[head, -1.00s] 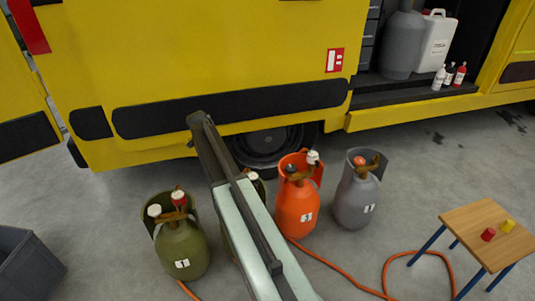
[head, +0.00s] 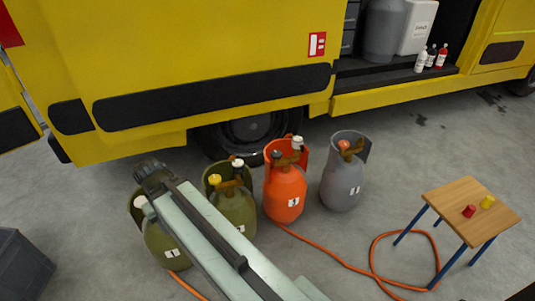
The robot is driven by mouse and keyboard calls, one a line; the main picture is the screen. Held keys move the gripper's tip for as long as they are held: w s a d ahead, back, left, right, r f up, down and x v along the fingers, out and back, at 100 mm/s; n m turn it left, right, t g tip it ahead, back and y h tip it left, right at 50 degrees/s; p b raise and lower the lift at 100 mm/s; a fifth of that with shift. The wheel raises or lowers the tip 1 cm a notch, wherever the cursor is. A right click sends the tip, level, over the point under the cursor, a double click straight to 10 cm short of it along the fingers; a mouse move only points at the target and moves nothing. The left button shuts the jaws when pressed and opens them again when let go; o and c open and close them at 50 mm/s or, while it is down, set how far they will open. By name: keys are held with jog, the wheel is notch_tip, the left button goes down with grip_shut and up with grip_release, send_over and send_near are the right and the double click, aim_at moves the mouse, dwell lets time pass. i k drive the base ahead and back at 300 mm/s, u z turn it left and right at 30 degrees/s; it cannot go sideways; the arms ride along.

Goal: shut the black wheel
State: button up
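The black wheel (head: 276,154) is a small dark knob on the left of the valve on the orange cylinder (head: 285,194). A white wheel (head: 297,141) sits on the right of the same valve. The orange cylinder stands upright on the floor, with a collar behind its valve. My gripper (head: 150,172) is the dark end of my arm, to the left of the black wheel and apart from it, over the green cylinders. Its fingers cannot be made out.
Two green cylinders (head: 236,210) stand left, partly behind my arm; one has yellow and white wheels. A grey cylinder (head: 342,185) with a red wheel stands right. An orange hose (head: 330,261) crosses the floor to a small table (head: 466,205). A yellow truck (head: 200,60) stands behind.

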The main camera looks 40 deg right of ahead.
aim_at(276, 155)
jog(key=u, duration=1.8)
jog(key=k, duration=1.45)
jog(key=z, duration=0.5)
jog(key=i, duration=1.5)
jog(key=u, duration=0.05)
